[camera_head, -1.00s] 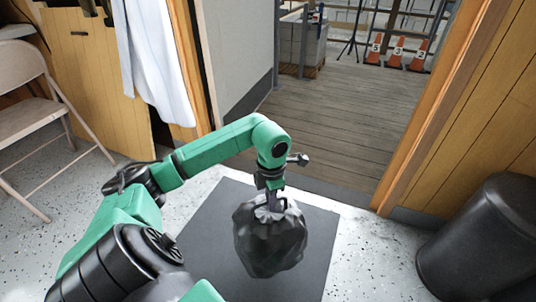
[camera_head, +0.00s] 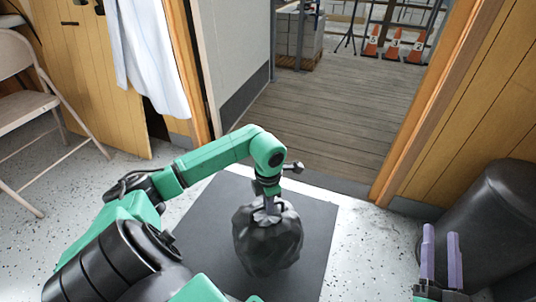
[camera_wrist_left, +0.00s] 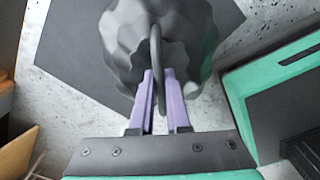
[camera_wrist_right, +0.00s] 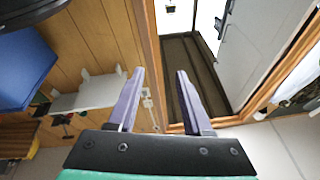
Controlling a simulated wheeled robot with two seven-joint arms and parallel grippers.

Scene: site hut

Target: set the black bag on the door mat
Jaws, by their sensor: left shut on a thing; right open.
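The black bag (camera_head: 268,238) hangs or stands upright over the dark grey door mat (camera_head: 207,222), within the mat's outline in the head view. I cannot tell whether its bottom touches the mat. My left gripper (camera_head: 268,200) is above the bag, shut on the loop at its top. In the left wrist view the purple fingers (camera_wrist_left: 161,98) close around this loop, with the bag (camera_wrist_left: 185,45) beyond and part of the mat (camera_wrist_left: 70,50) showing. My right gripper (camera_head: 441,258) is open and empty at the lower right, and its spread fingers show in the right wrist view (camera_wrist_right: 160,95).
A black bin (camera_head: 500,225) stands at the right by the wooden wall. The doorway opens onto a plank floor (camera_head: 330,120) with orange cones (camera_head: 393,46) beyond. A folding chair (camera_head: 30,110) is at the left. Speckled floor around the mat is clear.

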